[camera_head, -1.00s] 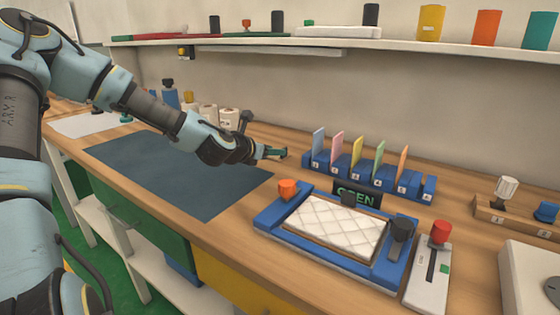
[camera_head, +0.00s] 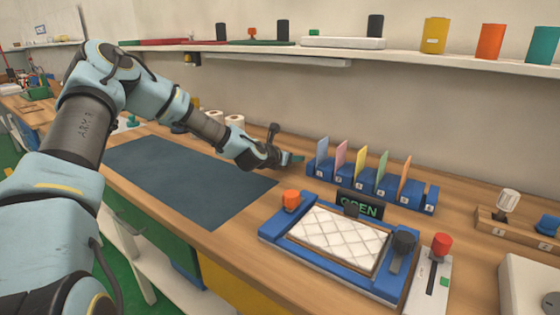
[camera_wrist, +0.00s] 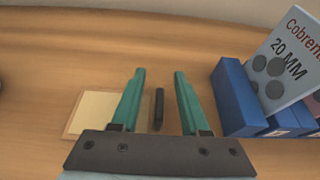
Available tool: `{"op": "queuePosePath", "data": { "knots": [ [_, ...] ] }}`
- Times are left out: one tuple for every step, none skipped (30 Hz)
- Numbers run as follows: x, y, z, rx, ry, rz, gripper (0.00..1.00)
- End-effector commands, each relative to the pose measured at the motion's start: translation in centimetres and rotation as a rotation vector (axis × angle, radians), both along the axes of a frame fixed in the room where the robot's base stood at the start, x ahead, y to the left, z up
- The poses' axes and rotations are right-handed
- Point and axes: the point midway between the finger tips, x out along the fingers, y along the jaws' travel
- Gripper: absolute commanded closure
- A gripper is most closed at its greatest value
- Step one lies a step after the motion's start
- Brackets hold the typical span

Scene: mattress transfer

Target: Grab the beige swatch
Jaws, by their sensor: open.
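A flat beige square (camera_wrist: 94,113) on a slightly larger tan base lies on the bench in the wrist view. It is left of my gripper's left finger, and that finger covers part of its right side. I cannot make it out in the head view, where my arm covers that part of the bench. My gripper (camera_head: 298,159) is at the left end of the card rack in the head view. In the wrist view its teal fingers (camera_wrist: 154,75) are apart, with a small dark upright piece visible between them and nothing held.
The blue rack (camera_head: 414,193) holds upright blue, pink, yellow, green and orange cards. Its end (camera_wrist: 235,98) is close to my right finger. A blue frame (camera_head: 275,227) with a quilted white pad (camera_head: 338,238) stands in front. The dark mat (camera_head: 190,180) is clear. A shelf (camera_head: 440,64) runs above.

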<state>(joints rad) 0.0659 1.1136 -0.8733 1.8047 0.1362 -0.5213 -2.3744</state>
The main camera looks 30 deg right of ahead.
Motion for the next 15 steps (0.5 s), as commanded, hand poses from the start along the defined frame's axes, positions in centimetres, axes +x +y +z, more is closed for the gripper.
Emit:
{"op": "queuePosePath", "data": {
  "knots": [
    [0.02,0.00,-0.04,0.000,0.000,0.000,0.55],
    [0.01,0.01,-0.04,0.000,0.000,0.000,0.55],
    [0.01,0.03,-0.05,0.000,0.000,0.000,0.55],
    [0.02,0.03,-0.05,0.000,0.000,0.000,0.55],
    [0.01,0.04,-0.04,0.000,0.000,0.000,0.56],
    [0.01,0.04,-0.04,0.000,0.000,0.000,0.61],
    [0.01,0.04,-0.04,0.000,0.000,0.001,0.64],
    [0.01,0.05,-0.04,0.000,0.000,0.001,0.67],
    [0.01,0.05,-0.04,0.000,0.000,0.001,0.72],
    [0.02,0.05,-0.04,0.000,0.000,0.001,0.75],
    [0.01,0.06,-0.03,0.000,0.000,0.001,0.79],
    [0.01,0.06,-0.03,0.000,0.000,0.001,0.83],
    [0.01,0.06,-0.03,0.000,0.000,0.001,0.86],
    [0.01,0.06,-0.03,0.000,0.000,0.001,0.90],
    [0.01,0.06,-0.03,0.000,0.000,0.001,0.94]
  ]
}}
